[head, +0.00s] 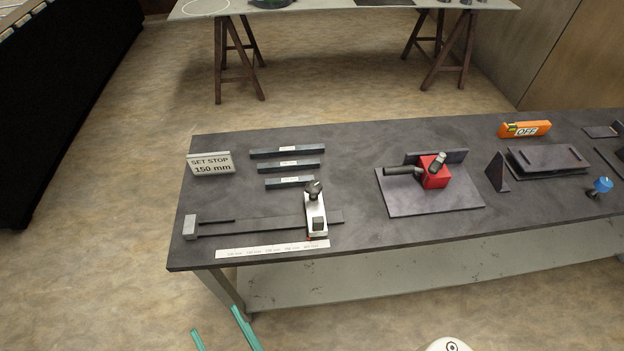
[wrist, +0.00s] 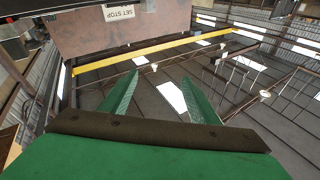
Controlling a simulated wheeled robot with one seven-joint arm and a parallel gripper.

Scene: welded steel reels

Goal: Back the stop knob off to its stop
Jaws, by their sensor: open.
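The stop knob (head: 314,187) is a dark knob on top of the back end of a white stop block (head: 316,215). The block sits across a dark rail (head: 255,226), near the rail's right end. My gripper (head: 216,320) shows as two teal fingers at the bottom of the head view, in front of the bench and well apart from the knob. In the wrist view its green fingers (wrist: 162,82) are spread with nothing between them. The knob is not seen in the wrist view.
A sign (head: 211,163) reads "SET STOP 150 mm". Several dark bars lie behind the rail, and a grey end block (head: 190,226) stands at its left. A printed scale strip (head: 272,249) lies in front. A red clamp (head: 433,172) on a plate is to the right.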

